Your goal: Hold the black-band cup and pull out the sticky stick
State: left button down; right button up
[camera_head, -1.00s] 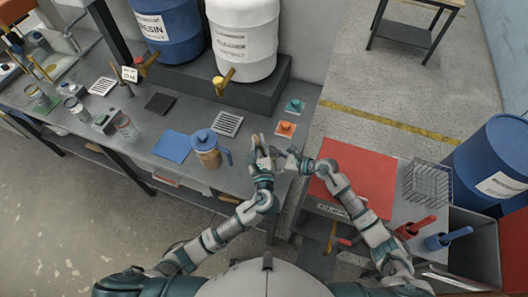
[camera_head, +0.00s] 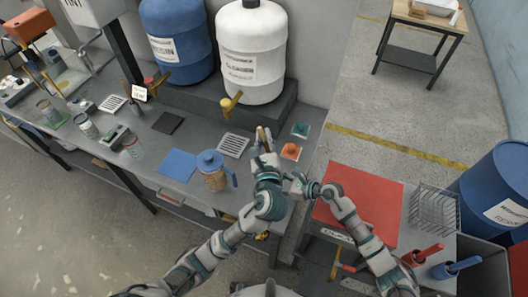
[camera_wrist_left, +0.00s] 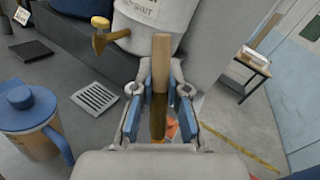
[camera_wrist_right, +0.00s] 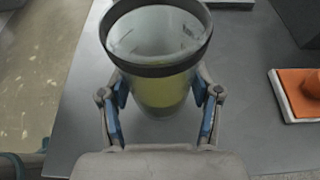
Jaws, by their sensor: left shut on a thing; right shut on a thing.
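The black-band cup (camera_wrist_right: 157,60) is a clear cup with a black rim and yellow-green contents in the right wrist view. My right gripper (camera_wrist_right: 160,112) is shut around its side; no stick shows inside it. The stick (camera_wrist_left: 160,85) stands upright in the left wrist view, pale wood above and brown, glossy below. My left gripper (camera_wrist_left: 158,105) is shut on it. In the head view, my left gripper (camera_head: 264,148) holds the stick (camera_head: 262,135) above the bench's right end. My right gripper (camera_head: 294,182) is beside the left arm there; the cup is hidden.
A blue-lidded jug (camera_head: 213,172) stands left of my left gripper. A drain grate (camera_head: 233,145), an orange button (camera_head: 291,151) and a green button (camera_head: 300,130) lie behind. A white drum (camera_head: 252,55) with a yellow tap (camera_head: 231,104) stands on a raised ledge.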

pick_arm(q)
jog(key=shift+r, duration=1.95)
pick_arm(e)
jog(key=o, duration=1.3)
pick_arm(q)
jog(key=shift+d, duration=0.1)
pick_arm(e)
jog(key=v, duration=1.2)
pick_arm(q)
jog(key=shift+f, duration=0.1)
pick_arm(e)
jog(key=shift+s+f, duration=0.1)
